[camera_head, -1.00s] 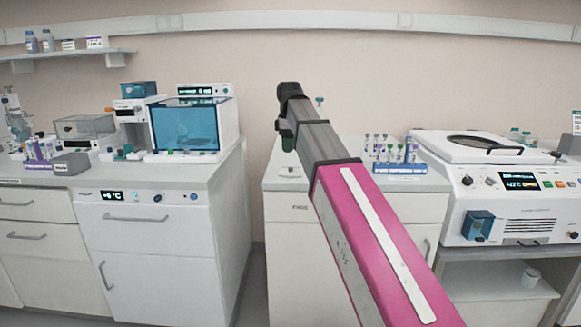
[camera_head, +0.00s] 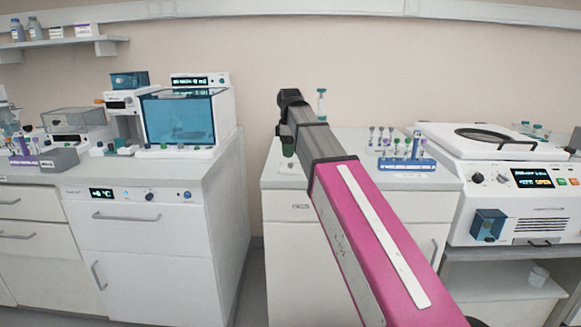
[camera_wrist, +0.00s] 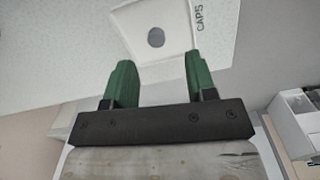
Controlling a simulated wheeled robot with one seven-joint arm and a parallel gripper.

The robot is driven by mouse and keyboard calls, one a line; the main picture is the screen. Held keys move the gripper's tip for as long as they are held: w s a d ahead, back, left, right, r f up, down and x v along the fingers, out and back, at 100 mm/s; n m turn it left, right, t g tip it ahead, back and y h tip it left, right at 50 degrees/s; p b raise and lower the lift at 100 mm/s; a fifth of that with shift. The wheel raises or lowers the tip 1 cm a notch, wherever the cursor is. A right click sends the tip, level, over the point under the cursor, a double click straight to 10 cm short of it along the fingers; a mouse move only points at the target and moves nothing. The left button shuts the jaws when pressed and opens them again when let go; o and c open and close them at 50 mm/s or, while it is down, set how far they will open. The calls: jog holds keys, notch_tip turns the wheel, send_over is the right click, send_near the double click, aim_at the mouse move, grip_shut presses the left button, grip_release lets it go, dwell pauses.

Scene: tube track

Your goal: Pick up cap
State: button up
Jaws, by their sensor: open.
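A grey round cap (camera_wrist: 156,37) lies in a white tray (camera_wrist: 135,18) marked CAPS, seen in the wrist view. My gripper (camera_wrist: 159,60) is open and empty, with its two green fingers apart. In the wrist picture the cap lies beyond the fingertips, between their lines, with no visible contact. In the head view my gripper (camera_head: 288,148) is over the left part of the middle counter, partly hidden by my arm. The white tray (camera_head: 287,167) shows just below it; the cap is too small to make out there.
A blue rack (camera_head: 407,164) with several tubes stands right of my arm. A tube with a teal top (camera_head: 321,103) shows behind my arm. A white centrifuge (camera_head: 490,165) stands at the right. A blue-windowed device (camera_head: 178,118) stands on the left counter, across a gap.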

aim_at(290, 166)
jog(key=shift+w+d+f, duration=0.1)
jog(key=shift+d+f, duration=0.05)
jog(key=shift+f, duration=1.15)
jog(key=shift+w+d+f, duration=0.1)
jog(key=shift+f, duration=1.15)
jog(key=c, duration=0.8)
jog(key=shift+c, duration=0.2)
jog(key=shift+r, duration=0.1)
